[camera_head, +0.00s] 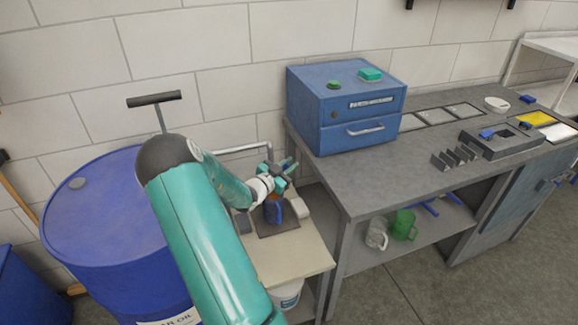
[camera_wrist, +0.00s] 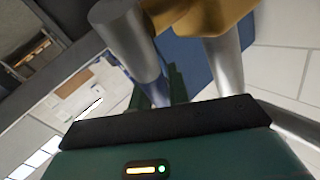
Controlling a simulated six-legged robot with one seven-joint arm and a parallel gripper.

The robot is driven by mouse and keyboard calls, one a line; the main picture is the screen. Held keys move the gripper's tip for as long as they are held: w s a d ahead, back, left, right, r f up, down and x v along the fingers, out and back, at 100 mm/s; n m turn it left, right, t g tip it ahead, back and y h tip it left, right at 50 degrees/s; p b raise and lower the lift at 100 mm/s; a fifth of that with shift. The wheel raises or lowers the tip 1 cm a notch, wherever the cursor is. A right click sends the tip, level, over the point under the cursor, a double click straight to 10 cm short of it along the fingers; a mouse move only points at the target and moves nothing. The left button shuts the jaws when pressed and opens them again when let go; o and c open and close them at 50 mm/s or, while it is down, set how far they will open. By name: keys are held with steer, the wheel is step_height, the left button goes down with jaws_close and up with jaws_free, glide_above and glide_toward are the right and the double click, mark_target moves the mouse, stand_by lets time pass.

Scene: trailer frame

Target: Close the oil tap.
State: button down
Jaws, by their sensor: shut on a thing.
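My gripper (camera_head: 284,170) is at the outlet end of the metal oil pipe (camera_head: 240,150), shut on the oil tap, which it mostly hides in the head view. In the wrist view a brass-coloured part (camera_wrist: 205,14) and grey metal cylinders (camera_wrist: 225,62) show close in front of my gripper; the exact handle angle cannot be told. A blue mug (camera_head: 273,211) stands upright below my gripper on a dark mat. The blue oil barrel (camera_head: 98,222) stands at the left, partly hidden by my teal arm.
The small side table (camera_head: 285,258) bears the mat and mug. A white bucket (camera_head: 287,297) is below it. A blue cabinet (camera_head: 345,106) stands on the grey workbench (camera_head: 370,190) at the right. Grey and green mugs (camera_head: 404,224) are on the bench's lower shelf.

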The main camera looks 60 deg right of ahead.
steer(key=shift+f, duration=0.1)
step_height(320, 180, down, 7)
steer(key=s+d+m+t+y, duration=0.1)
steer(key=m+t+y, duration=0.3)
steer(key=y, duration=0.5)
steer(key=shift+s+d+f+t, duration=0.2)
steer(key=shift+s+d+t, duration=0.2)
steer(key=shift+t, duration=0.3)
steer(key=shift+a, duration=0.1)
steer(key=c, duration=1.3)
jaws_free()
steer(key=shift+c, duration=0.2)
steer(key=w+v, duration=0.1)
steer(key=v, duration=1.2)
steer(key=shift+s+r, duration=0.4)
steer(key=shift+s, duration=0.1)
